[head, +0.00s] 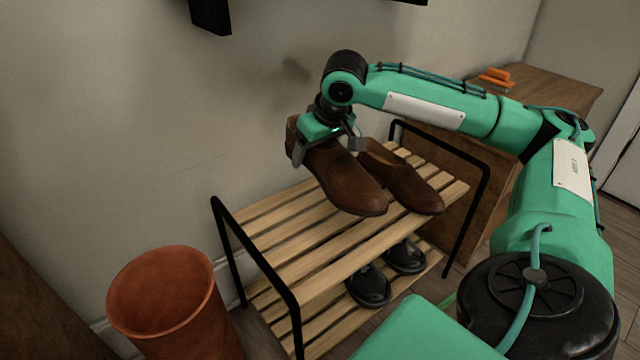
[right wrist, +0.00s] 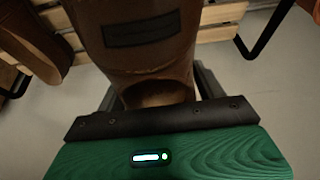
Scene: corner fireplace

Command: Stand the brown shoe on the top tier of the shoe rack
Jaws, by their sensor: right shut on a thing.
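The brown shoe (head: 345,180) is in my right gripper (head: 327,150), which is shut on its heel end. The shoe is over the top tier of the shoe rack (head: 285,228), toe toward the front. Its heel is higher than its toe; I cannot tell whether the toe touches the slats. In the right wrist view the held shoe (right wrist: 140,60) fills the middle, between the fingers. A second, matching brown shoe (head: 405,180) sits on the top tier, just right of it. My left gripper is not in view.
Black shoes (head: 370,285) stand on the lower tier. A terracotta-coloured bin (head: 165,300) stands left of the rack. A wooden cabinet (head: 540,85) with an orange object (head: 496,78) is at the right. The wall is close behind. The left part of the top tier is bare.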

